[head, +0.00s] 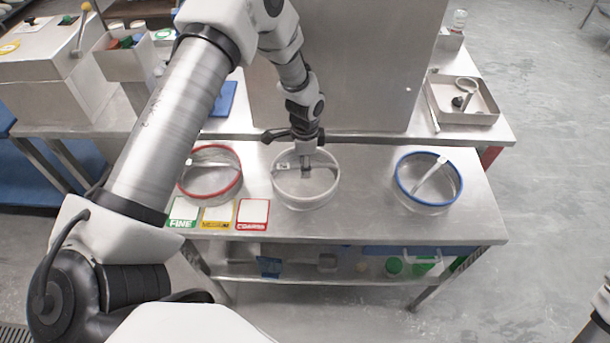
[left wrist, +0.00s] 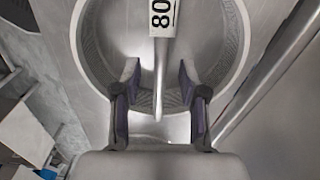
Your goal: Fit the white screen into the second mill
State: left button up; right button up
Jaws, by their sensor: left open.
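The white screen (head: 306,199) is a round sieve with a white rim. It lies on the metal table between the red and blue screens. In the left wrist view the white screen (left wrist: 241,45) shows a thin bar across it and a tag reading 80. My left gripper (head: 306,170) points down over the white screen. Its two fingers (left wrist: 158,70) are open, one on each side of the bar, apart from it. I cannot tell which machine is the second mill. My right gripper is not in view; only a bit of my right arm shows at bottom right.
A red screen (head: 210,196) lies left and a blue screen (head: 430,205) right on the table (head: 360,222). FINE (head: 183,211), yellow (head: 218,215) and COARSE (head: 253,213) cards lie in front. A big metal box (head: 350,70) stands behind. A tray (head: 480,117) sits back right.

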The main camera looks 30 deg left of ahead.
pick_arm(q)
jog(key=shift+f, duration=0.25)
grip_shut()
jog(key=shift+r, duration=0.2)
